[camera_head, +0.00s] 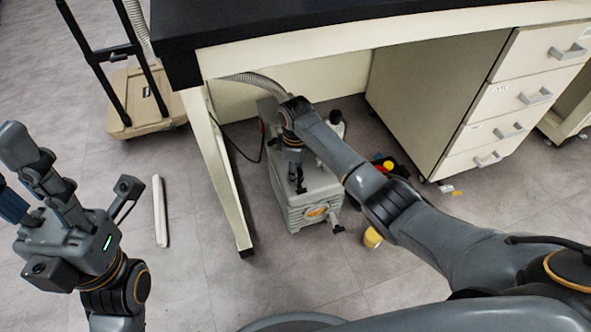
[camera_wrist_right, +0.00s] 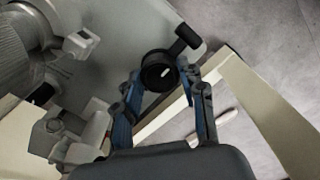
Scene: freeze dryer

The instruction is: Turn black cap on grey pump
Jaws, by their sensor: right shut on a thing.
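The grey pump (camera_head: 318,205) stands on the floor under the bench, with a hose at its back. In the right wrist view, the round black cap (camera_wrist_right: 158,72) sits on the pump's grey surface (camera_wrist_right: 115,45). My right gripper (camera_wrist_right: 160,80) is shut on the cap, one blue-padded finger on each side. In the head view, my right arm reaches over the pump and hides part of it; the right gripper (camera_head: 297,182) points down at its top, and I cannot make out the cap there. My left gripper (camera_head: 16,172) is open and empty at the far left.
The black-topped bench (camera_head: 330,20) overhangs the pump, and its leg (camera_head: 222,180) stands to the pump's left. A drawer cabinet (camera_head: 500,110) is on the right. A yellow object (camera_head: 372,238) lies beside the pump. A white stick (camera_head: 160,212) lies on the floor. A trolley (camera_head: 140,98) stands at the back left.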

